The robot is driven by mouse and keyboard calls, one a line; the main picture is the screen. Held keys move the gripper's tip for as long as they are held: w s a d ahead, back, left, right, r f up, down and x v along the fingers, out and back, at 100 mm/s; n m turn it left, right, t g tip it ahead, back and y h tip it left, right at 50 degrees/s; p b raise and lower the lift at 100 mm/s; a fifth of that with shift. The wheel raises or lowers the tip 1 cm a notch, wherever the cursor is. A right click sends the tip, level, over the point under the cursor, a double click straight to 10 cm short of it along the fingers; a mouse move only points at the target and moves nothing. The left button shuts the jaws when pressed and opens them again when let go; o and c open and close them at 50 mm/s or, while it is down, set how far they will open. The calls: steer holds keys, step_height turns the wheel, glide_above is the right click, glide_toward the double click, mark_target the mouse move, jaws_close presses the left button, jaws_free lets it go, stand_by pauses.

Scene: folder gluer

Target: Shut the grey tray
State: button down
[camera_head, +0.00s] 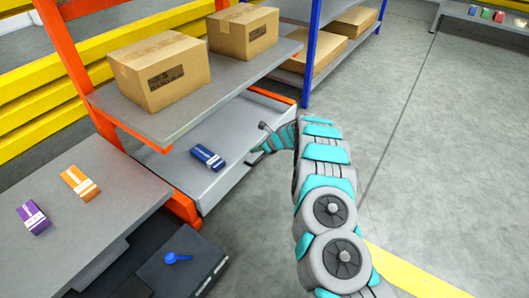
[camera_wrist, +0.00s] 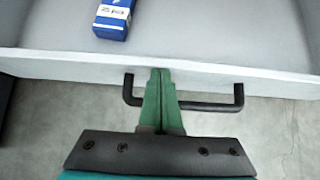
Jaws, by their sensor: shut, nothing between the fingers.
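The grey tray (camera_head: 235,125) sits low under the grey shelf and sticks out towards the open floor. A blue box with a white label (camera_head: 207,157) lies in it. In the wrist view the tray's pale front wall (camera_wrist: 60,65) runs across the picture, with a black bar handle (camera_wrist: 215,106) on its outer side. My gripper (camera_wrist: 160,72) is shut and empty. Its green fingertips overlap the front wall in the picture, between the handle's ends; whether they touch it I cannot tell. The blue box shows beyond them (camera_wrist: 113,18).
Two cardboard boxes (camera_head: 160,72) (camera_head: 243,31) stand on the shelf (camera_head: 185,105) above the tray. An orange upright (camera_head: 183,207) stands at its near corner. A grey table (camera_head: 95,220) with small boxes is at left. The floor right of my arm is clear.

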steer(key=shift+w+a, duration=0.25)
steer(key=shift+a, duration=0.25)
steer(key=d+f+v, duration=0.2)
steer(key=v, duration=1.1)
steer(key=shift+s+d, duration=0.2)
steer(key=shift+s, duration=0.2)
